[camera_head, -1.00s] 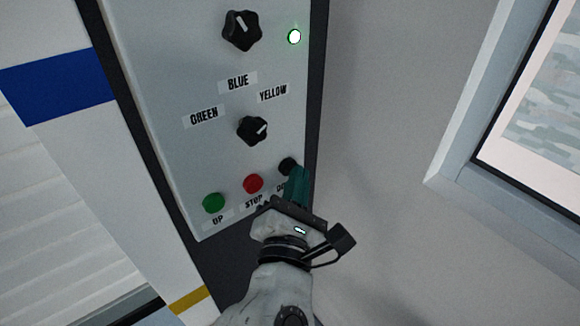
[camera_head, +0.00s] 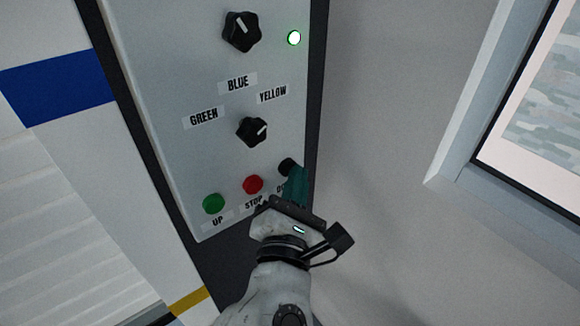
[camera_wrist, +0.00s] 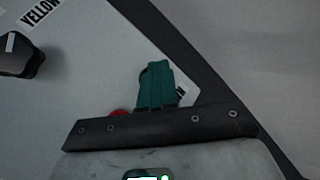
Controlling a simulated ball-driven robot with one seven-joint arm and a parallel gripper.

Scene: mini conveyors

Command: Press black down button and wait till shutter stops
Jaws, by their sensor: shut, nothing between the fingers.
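The black down button (camera_head: 286,166) is at the lower right of the grey control panel (camera_head: 180,110), right of the red STOP button (camera_head: 253,184) and the green UP button (camera_head: 213,203). My gripper (camera_head: 296,178) is shut, its teal fingers at the black button and partly covering its label. I cannot tell whether the button is pressed in. In the wrist view, my gripper's fingers (camera_wrist: 155,75) hide most of the black button, and the red button (camera_wrist: 119,112) peeks out beside them. The white slatted shutter (camera_head: 55,220) is at the left, its lower edge near the bottom of the picture.
The grey wall between is clear.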

